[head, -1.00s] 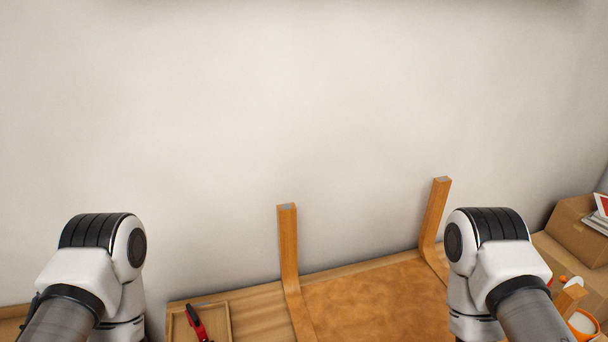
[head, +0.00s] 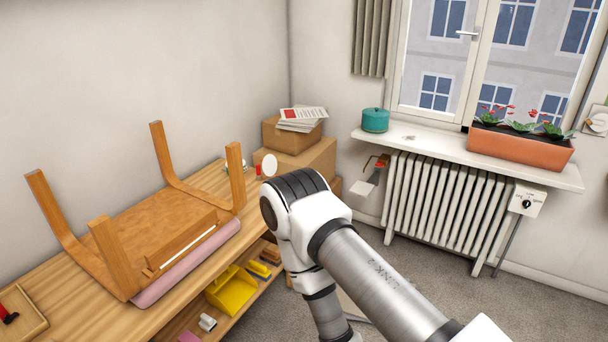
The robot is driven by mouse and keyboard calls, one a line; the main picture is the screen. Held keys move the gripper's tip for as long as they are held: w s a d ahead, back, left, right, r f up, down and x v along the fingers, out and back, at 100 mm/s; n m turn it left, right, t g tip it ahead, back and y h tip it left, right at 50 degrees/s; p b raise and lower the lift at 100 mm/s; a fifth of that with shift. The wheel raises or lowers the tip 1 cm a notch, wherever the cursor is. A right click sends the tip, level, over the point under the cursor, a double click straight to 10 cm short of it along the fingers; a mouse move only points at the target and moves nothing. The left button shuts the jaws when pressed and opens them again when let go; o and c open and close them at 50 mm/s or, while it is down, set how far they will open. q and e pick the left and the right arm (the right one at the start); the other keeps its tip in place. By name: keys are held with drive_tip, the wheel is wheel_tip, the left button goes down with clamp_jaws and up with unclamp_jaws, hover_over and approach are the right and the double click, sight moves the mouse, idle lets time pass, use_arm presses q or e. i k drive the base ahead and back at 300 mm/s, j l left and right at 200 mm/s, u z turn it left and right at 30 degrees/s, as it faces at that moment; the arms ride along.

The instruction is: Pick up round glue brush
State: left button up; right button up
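I cannot make out a round glue brush for certain. A small white round-ended object (head: 269,165) shows at the far right end of the workbench (head: 60,317), partly behind my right arm; I cannot tell what it is. My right arm crosses the middle of the head view, and its gripper is out of view. My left arm and gripper are out of view.
An upturned wooden stool or chair (head: 180,222) takes up much of the bench. Cardboard boxes (head: 308,160) with papers (head: 303,114) stand in the corner. A yellow dustpan-like item (head: 231,291) lies on the lower shelf. A radiator (head: 440,200) and planter (head: 521,150) are right.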

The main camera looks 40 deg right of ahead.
sight(258, 172)
drive_tip(key=i+j+z, duration=0.25)
drive_tip(key=z, duration=0.2)
drive_tip(key=i+j+z, duration=0.55)
drive_tip(key=j+z, duration=0.35)
drive_tip(key=i+j, duration=0.2)
drive_tip(key=i, duration=0.15)
drive_tip(key=i+j, duration=0.25)
drive_tip(key=i, duration=0.1)
